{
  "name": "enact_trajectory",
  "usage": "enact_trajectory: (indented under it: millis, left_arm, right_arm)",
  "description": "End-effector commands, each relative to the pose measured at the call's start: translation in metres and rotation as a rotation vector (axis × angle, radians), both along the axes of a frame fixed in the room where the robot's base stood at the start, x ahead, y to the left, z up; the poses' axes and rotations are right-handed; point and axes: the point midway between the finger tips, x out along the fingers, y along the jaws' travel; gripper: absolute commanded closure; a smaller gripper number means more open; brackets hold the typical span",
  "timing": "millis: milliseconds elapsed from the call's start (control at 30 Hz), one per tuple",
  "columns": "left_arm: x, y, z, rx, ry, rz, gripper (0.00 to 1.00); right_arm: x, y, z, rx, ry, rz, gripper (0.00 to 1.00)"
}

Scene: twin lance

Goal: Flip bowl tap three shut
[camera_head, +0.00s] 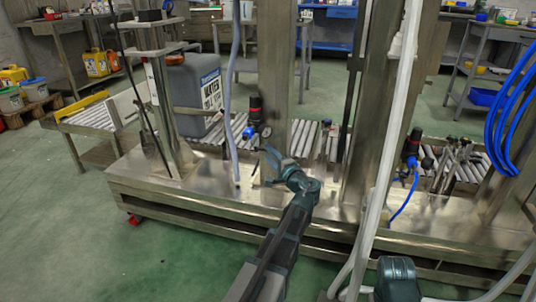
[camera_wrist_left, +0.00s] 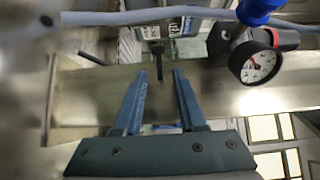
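My left gripper (camera_head: 268,160) reaches in over the steel bench, in front of a steel post. In the left wrist view its two blue fingers (camera_wrist_left: 161,72) stand apart with a clear gap. A thin dark lever-like piece (camera_wrist_left: 159,66) shows in line with that gap, beyond or between the fingertips; I cannot tell if they touch it. I cannot tell for certain whether it is the tap's handle. No tap is clearly marked as three. A round pressure gauge (camera_wrist_left: 260,64) with a blue fitting (camera_wrist_left: 257,10) is at the upper right. My right gripper is not in view.
The steel bench (camera_head: 150,187) carries upright posts and grey hoses (camera_head: 231,110). A black and blue regulator (camera_head: 254,115) stands behind my left gripper; another (camera_head: 412,145) is farther right. A grey water container (camera_head: 192,92) sits on the roller conveyor (camera_head: 305,137). Blue hoses (camera_head: 510,110) hang at right.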

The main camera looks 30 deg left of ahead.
Motion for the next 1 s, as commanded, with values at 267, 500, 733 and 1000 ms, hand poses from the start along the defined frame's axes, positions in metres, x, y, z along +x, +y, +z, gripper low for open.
enact_trajectory:
  millis: [267,500,733,1000]
  left_arm:
    - [0.0060,0.0106,0.0000,0.000,0.000,0.001,0.60]
    - [0.0058,0.0105,0.0000,0.000,0.000,0.001,0.65]
    - [0.0058,0.0104,-0.0001,0.000,0.000,0.001,1.00]
    - [0.0056,0.0103,-0.0001,0.000,0.000,0.000,1.00]
  right_arm:
    - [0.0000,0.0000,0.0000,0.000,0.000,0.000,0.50]
    - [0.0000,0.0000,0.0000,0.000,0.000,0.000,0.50]
    - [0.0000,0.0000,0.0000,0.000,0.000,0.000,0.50]
    - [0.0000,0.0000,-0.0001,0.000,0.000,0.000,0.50]
